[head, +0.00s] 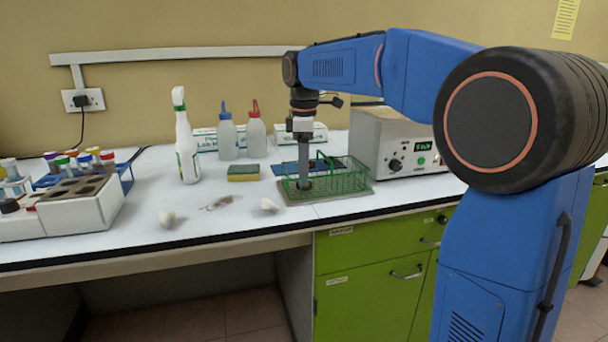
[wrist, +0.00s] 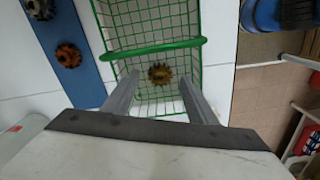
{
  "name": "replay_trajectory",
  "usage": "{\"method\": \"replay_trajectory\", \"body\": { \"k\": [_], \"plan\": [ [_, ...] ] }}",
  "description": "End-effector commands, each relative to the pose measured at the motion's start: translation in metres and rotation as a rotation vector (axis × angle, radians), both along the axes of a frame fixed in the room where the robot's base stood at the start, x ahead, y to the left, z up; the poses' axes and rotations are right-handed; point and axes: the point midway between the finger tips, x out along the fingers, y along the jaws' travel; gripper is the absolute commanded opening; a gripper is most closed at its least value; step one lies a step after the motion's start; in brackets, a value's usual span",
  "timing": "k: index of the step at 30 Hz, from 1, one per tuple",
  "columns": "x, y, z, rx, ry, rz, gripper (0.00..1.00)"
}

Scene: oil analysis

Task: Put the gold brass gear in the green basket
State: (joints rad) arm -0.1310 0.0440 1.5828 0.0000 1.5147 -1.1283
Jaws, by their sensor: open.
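The gold brass gear (wrist: 160,74) lies inside the green basket (wrist: 152,44), on its wire floor, in the wrist view. In the head view the green wire basket (head: 345,184) stands on the white bench in front of the grey instrument. My gripper (head: 304,183) points straight down into the basket. In the wrist view its two fingers (wrist: 160,98) are apart with nothing between them, and the gear shows beyond their tips. The basket's green handle crosses above the gear in that view. The gear is hard to make out in the head view, close to my fingertips.
A blue mat (wrist: 67,45) beside the basket bears two more gears, one orange-brown (wrist: 68,54) and one dark (wrist: 40,8). A grey instrument (head: 392,143) stands right of the basket. Squeeze bottles (head: 228,138), a sponge (head: 243,173) and a spray bottle (head: 186,146) stand to the left.

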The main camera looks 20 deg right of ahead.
Motion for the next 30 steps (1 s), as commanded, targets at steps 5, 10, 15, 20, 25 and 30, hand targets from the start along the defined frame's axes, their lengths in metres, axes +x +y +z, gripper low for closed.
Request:
{"method": "replay_trajectory", "body": {
  "k": [5, 10, 15, 20, 25, 30],
  "plan": [
    [0.001, 0.000, 0.034, 0.001, -0.003, 0.000, 0.52],
    [0.001, 0.000, 0.066, 0.000, -0.002, 0.000, 0.52],
    [0.001, 0.000, 0.091, 0.000, -0.001, 0.000, 0.52],
    [0.000, 0.000, 0.104, 0.000, 0.000, 0.000, 0.52],
    [0.000, 0.000, 0.108, 0.000, 0.000, 0.000, 0.52],
    [0.000, 0.000, 0.107, 0.000, 0.000, 0.000, 0.52]
  ]
}}
